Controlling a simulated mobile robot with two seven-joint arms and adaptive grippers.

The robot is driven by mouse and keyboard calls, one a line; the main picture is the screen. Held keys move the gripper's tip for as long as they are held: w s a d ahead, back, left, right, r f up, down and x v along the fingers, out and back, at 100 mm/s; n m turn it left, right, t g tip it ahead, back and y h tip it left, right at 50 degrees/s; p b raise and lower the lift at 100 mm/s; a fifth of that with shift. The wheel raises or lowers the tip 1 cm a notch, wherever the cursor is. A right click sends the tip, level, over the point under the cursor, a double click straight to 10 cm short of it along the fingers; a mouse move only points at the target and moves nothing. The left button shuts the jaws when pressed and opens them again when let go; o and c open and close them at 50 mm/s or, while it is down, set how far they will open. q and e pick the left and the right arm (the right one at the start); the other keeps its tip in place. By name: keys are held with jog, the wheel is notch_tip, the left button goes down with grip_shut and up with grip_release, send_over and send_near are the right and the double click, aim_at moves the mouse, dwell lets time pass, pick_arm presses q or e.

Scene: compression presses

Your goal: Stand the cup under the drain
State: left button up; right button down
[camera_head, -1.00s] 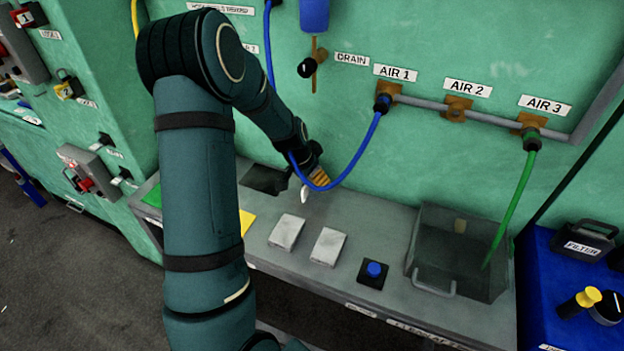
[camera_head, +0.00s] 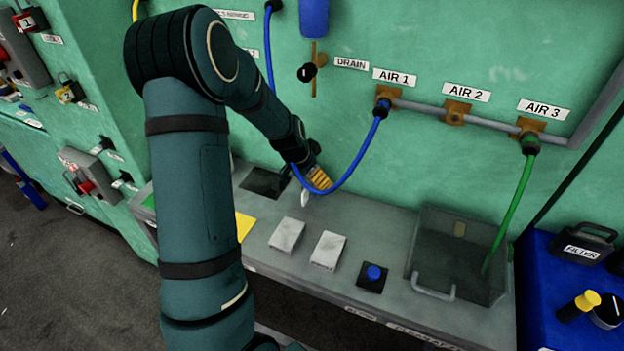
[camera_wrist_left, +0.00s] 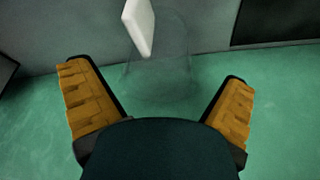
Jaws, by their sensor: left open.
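A clear, see-through cup (camera_wrist_left: 165,78) shows faintly in the left wrist view, between and just beyond my open left fingers (camera_wrist_left: 155,78). A white slab-like piece (camera_wrist_left: 140,27) stands at its side; whether it is the cup's handle I cannot tell. In the head view my left gripper (camera_head: 319,178) is low by the green wall, over the back of the grey bench, with a small white piece (camera_head: 306,197) beside it. The cup's clear body is hard to make out there. The drain (camera_head: 315,70) is a brown pipe with a black knob under a blue vessel, above the gripper.
A blue hose (camera_head: 362,160) loops in front of my left gripper. A dark square recess (camera_head: 264,182) lies to its left. Two pale blocks (camera_head: 287,235), a blue button (camera_head: 374,273) and a clear bin (camera_head: 412,255) stand on the bench. My right gripper is out of view.

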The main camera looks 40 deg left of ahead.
pick_arm(q)
jog(key=p+v, duration=0.2)
jog(key=v, duration=0.8)
jog(key=shift+s, duration=0.1)
